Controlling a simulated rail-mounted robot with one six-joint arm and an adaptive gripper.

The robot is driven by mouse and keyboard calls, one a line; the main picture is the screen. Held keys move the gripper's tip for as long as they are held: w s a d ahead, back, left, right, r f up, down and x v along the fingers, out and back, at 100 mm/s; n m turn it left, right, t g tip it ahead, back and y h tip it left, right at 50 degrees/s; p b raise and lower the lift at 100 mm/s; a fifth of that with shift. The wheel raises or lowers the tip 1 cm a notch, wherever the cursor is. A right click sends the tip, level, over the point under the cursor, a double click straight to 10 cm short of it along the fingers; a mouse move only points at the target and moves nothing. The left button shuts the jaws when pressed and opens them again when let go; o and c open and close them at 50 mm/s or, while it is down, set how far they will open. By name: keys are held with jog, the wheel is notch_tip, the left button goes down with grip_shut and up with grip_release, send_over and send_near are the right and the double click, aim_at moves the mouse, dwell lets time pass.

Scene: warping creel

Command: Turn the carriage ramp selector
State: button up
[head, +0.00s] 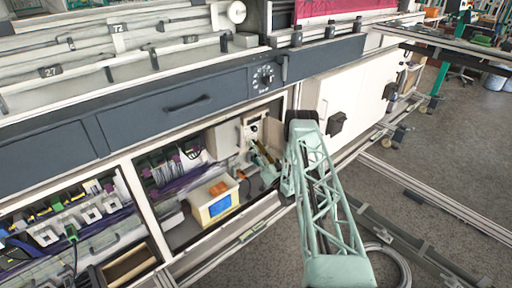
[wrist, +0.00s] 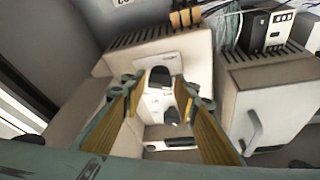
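A pale control box stands inside the open cabinet bay, with a light panel (wrist: 155,100) that bears two dark rounded knobs. The upper knob (wrist: 159,76) shows between my fingertips in the wrist view; the lower knob (wrist: 171,117) sits below it. I cannot read which one is the carriage ramp selector. My gripper (wrist: 158,84) is open, its two yellow-brown fingers pointing at the panel on either side of the upper knob. I see a gap between the fingers, and cannot tell whether either touches. In the head view my gripper (head: 265,154) reaches into the bay in front of the panel.
A round dial (head: 264,77) with white marks sits on the dark front above the bay. A cream box with a blue face (head: 220,206) stands lower left in the bay. A ribbed unit with a handle (wrist: 262,105) stands right in the wrist view.

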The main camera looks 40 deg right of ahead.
jog(key=shift+c, duration=0.4)
jog(key=c, duration=0.5)
jog(key=shift+m+h, duration=0.4)
jog(key=shift+m, duration=0.3)
jog(key=shift+r+m+g+h+p, duration=0.2)
jog(key=shift+m+g+p, duration=0.8)
jog(key=shift+m, duration=2.05)
jog(key=shift+m+g+h+p, duration=0.4)
jog(key=shift+m+g+p, duration=0.55)
jog(key=shift+m, duration=2.05)
jog(key=shift+r+m+g+h+p, duration=0.1)
jog(key=shift+m+g+h+p, duration=0.35)
jog(key=shift+m+g, duration=1.75)
jog(key=shift+m+t, duration=0.75)
jog(key=shift+m, duration=0.2)
jog(key=o, duration=0.6)
